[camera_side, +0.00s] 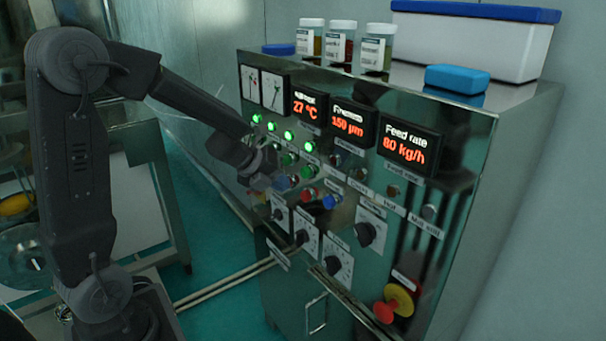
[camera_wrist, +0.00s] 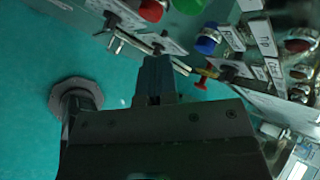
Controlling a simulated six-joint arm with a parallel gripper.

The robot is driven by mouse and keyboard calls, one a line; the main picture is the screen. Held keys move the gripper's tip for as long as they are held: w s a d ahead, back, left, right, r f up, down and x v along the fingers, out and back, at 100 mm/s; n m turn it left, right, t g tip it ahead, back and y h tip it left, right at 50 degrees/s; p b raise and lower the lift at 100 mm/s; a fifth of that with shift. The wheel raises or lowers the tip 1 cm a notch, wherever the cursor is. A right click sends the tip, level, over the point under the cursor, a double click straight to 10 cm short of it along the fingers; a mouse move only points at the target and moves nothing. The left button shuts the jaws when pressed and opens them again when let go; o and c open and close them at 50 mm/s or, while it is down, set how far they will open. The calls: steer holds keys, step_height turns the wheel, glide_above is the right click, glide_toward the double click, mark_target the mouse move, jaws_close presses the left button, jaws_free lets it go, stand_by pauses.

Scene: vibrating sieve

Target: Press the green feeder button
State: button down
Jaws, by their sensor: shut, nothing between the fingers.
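The control panel (camera_side: 405,190) carries a row of push buttons below its lamps. Two green buttons show in the side view, one (camera_side: 289,159) close to my gripper and one (camera_side: 309,171) to its right. I cannot read which label belongs to the feeder. My gripper (camera_side: 268,163) is in front of the panel's left part, with its fingers shut and empty. In the wrist view, the fingertips (camera_wrist: 155,65) point up the picture, and a green button (camera_wrist: 188,5) is at the top edge, cut off by the frame. I cannot tell whether the fingertips touch the panel.
A blue button (camera_side: 329,201) and red button (camera_side: 306,195) sit close by, above black rotary knobs (camera_side: 366,234). A red emergency stop (camera_side: 399,297) on yellow is low on the right. Jars (camera_side: 341,42) and a blue-lidded box (camera_side: 470,40) stand on top.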

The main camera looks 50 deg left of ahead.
steer(key=shift+s, duration=1.15)
steer(key=s+d+r+n+t+y, duration=0.1)
steer(key=s+r+n+y, duration=0.15)
steer(key=r+n, duration=0.35)
steer(key=s+d+r+n+t+y, duration=0.15)
steer(key=r+n+y, duration=0.25)
steer(key=n, duration=0.5)
steer(key=s+d+f+n+g+h, duration=0.1)
steer(key=s+d+n+g+h, duration=0.3)
steer(key=s+d+n, duration=0.6)
steer(key=s+d+g, duration=0.1)
steer(key=s, duration=0.2)
steer(key=shift+s+d+n, duration=0.25)
steer(key=shift+n, duration=0.05)
steer(key=shift+f, duration=0.1)
